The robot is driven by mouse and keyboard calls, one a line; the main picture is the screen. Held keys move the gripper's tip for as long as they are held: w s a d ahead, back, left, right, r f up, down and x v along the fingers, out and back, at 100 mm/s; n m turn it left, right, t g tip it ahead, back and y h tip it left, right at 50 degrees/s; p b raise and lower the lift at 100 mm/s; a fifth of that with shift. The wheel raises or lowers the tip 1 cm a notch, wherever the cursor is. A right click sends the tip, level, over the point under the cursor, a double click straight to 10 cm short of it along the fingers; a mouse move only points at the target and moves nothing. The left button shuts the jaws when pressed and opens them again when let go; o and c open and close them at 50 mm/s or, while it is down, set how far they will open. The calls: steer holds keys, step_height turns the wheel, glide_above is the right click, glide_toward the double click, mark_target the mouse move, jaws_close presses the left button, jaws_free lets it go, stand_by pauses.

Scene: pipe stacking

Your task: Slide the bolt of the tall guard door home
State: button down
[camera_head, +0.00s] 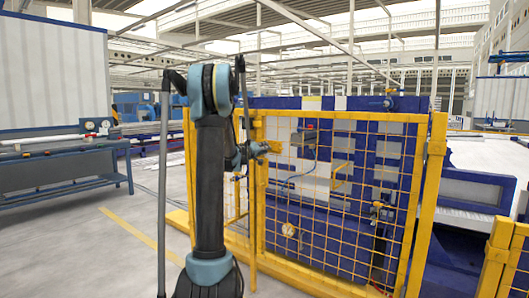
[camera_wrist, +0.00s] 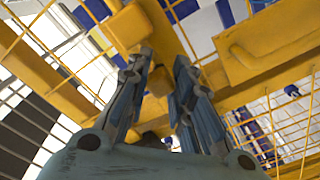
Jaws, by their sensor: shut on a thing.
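The tall guard door has a yellow frame (camera_head: 345,115) with yellow wire mesh and stands upright in front of blue machinery. My gripper (camera_head: 257,150) is at the door's left edge, at about mid-height. The yellow bolt (camera_head: 272,146) shows just right of my fingers there. In the wrist view my gripper's two blue-grey fingers (camera_wrist: 160,75) are shut on a small yellow handle (camera_wrist: 158,82) below a yellow block. A larger yellow plate (camera_wrist: 275,42) lies to the right. My fingers hide part of the handle, and how far the bolt reaches is unclear.
A blue workbench (camera_head: 65,170) stands at the left. Another yellow fence post (camera_head: 497,255) is at the lower right. Open grey floor (camera_head: 90,240) lies left of my arm, with a yellow line on it.

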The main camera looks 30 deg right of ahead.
steer(key=w, duration=0.1)
steer(key=w+a, duration=0.1)
steer(key=w, duration=0.2)
steer(key=shift+a, duration=0.4)
steer(key=c, duration=1.4)
jaws_free()
steer(key=shift+w, duration=0.15)
steer(key=shift+o, duration=0.2)
steer(key=shift+a, duration=0.1)
steer(key=v, duration=1.2)
